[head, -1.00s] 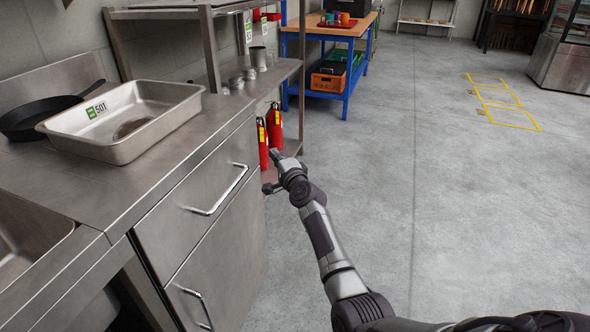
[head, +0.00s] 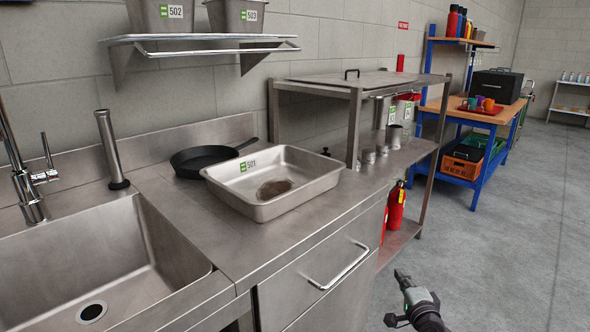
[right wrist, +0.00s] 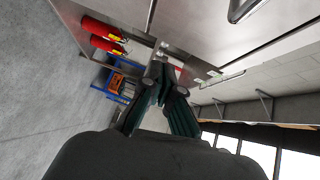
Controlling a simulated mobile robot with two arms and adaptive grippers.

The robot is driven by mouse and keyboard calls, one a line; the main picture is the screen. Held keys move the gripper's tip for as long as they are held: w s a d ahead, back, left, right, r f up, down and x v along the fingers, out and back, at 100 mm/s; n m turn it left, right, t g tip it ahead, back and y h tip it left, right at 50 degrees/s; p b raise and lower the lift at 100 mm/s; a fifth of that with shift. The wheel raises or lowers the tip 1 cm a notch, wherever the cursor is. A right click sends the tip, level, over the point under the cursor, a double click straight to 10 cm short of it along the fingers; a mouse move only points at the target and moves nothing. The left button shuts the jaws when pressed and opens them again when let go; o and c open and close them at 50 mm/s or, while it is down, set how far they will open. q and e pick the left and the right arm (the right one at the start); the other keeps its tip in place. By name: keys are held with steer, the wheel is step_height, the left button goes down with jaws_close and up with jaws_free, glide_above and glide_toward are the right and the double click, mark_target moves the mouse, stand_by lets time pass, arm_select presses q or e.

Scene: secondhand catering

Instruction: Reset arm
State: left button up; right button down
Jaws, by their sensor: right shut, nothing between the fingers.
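My right gripper (head: 402,277) shows at the lower right of the head view, in front of the steel counter's drawers and over the floor. It is shut and empty. In the right wrist view its fingers (right wrist: 158,72) come together near the middle, close to the counter front, with nothing between them. My left gripper is not in view.
A steel pan labelled 501 (head: 231,191) with a brown stain and a black skillet (head: 196,160) stand on the counter (head: 172,215). A sink (head: 165,268) is at left. Red fire extinguishers (head: 396,207) stand beyond the drawers. The floor (head: 490,260) at right is clear.

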steer(key=s+a+f+n+g+y, duration=0.1)
steer(key=s+a+f+n+g, duration=0.35)
steer(key=s+f, duration=0.5)
steer(key=s+a+f+n+g, duration=0.3)
steer(key=s+f+n, duration=0.2)
steer(key=s+f, duration=0.5)
steer(key=s+a+f+n+g+y, duration=0.1)
steer(key=s+a+f+n+g, duration=0.35)
steer(key=s+f, duration=0.5)
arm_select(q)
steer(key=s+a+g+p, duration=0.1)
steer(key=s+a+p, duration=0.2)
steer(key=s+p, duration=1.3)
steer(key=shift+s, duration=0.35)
arm_select(e)
steer(key=s+d+f+n+g, duration=0.1)
steer(key=s+f+n, duration=0.1)
steer(key=s, duration=0.8)
steer(key=s+f+n+g+h, duration=0.1)
steer(key=s+f, duration=0.2)
steer(key=s, duration=0.7)
steer(key=s+d+f+n+g, duration=0.1)
steer(key=s+f+n+g, duration=0.1)
steer(key=s, duration=0.8)
steer(key=shift+d+f+n, duration=0.25)
steer(key=shift+d+n, duration=0.05)
